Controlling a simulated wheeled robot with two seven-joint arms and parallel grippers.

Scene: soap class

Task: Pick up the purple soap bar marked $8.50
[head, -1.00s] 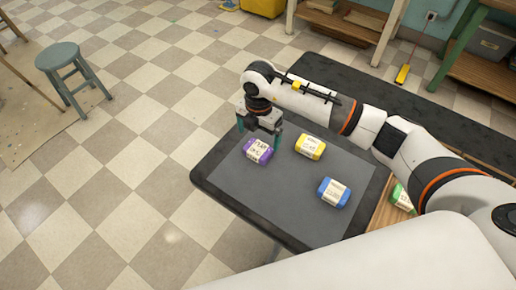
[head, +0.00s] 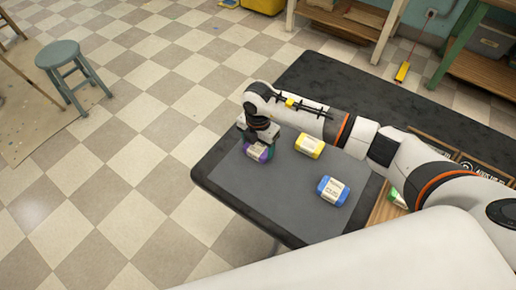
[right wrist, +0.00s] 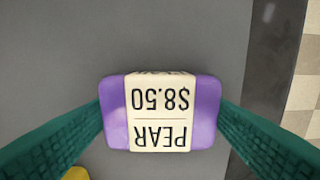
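The purple soap bar (head: 258,152) lies near the left end of the grey mat, partly covered by my right gripper (head: 259,146) in the head view. In the right wrist view the purple soap bar (right wrist: 117,112) has a cream label reading "PEAR $8.50", upside down. The green fingers of my right gripper (right wrist: 160,112) stand at its two short ends, with no clear gap at either side. The bar appears to rest on the mat. My left gripper is not in view.
A yellow soap bar (head: 309,145) lies right of the purple one. A blue soap bar (head: 332,191) lies nearer the front. A green soap bar (head: 397,199) is partly hidden by my right arm. The grey mat (head: 285,195) is bare between the bars.

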